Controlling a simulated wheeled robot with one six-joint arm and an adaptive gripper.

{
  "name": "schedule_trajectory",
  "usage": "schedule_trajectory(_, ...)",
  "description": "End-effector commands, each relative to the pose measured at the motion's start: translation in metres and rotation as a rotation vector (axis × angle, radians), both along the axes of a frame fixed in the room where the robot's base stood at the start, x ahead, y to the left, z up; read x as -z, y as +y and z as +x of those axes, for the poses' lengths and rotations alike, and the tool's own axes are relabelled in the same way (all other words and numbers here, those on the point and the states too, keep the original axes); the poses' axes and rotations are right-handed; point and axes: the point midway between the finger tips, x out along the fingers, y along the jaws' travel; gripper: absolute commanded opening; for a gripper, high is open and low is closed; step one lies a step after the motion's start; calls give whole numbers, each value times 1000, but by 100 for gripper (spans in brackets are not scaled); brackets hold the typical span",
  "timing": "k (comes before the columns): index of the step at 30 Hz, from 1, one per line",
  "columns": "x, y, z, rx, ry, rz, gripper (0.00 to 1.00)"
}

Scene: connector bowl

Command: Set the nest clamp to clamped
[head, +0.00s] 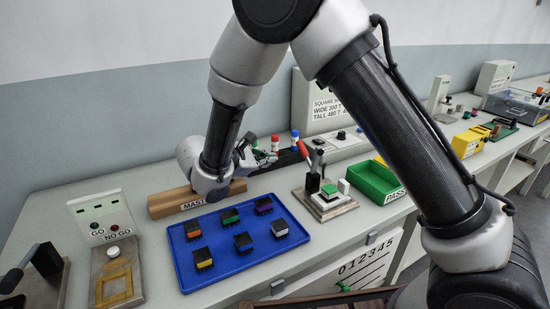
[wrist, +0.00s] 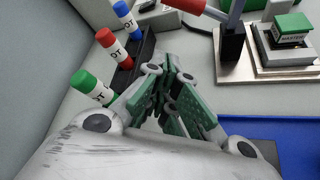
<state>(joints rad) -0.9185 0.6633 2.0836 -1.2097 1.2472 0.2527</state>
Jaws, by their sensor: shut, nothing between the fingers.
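The nest clamp has a red handle (head: 304,151) on a grey lever, tilted up and to the left above a black post (head: 313,184). The red grip (wrist: 187,5) is cut by the top edge in the wrist view, with the black post (wrist: 232,45) to its right. Beside the post, a green-topped block (head: 329,190) marked MASTER sits in the nest on a metal plate (head: 339,211). My gripper (head: 250,145) is left of the clamp and apart from it. Its fingers (wrist: 168,75) are shut and empty in the wrist view.
Marker-like bottles in red (wrist: 112,48), blue (wrist: 127,18) and green (wrist: 92,88) stand in a black rack close to my gripper. A blue tray (head: 232,265) of connectors lies in front, a green PASS bin (head: 373,183) to the right. A wooden block (head: 168,203) lies left.

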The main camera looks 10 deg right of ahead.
Motion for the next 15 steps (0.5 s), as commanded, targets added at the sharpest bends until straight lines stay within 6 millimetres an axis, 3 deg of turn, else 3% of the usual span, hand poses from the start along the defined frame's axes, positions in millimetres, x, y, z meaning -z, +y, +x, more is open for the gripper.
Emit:
schedule_trajectory(12,37,-61,50,5,2,-3,0)
schedule_trajectory(15,23,-66,44,1,-1,1,0)
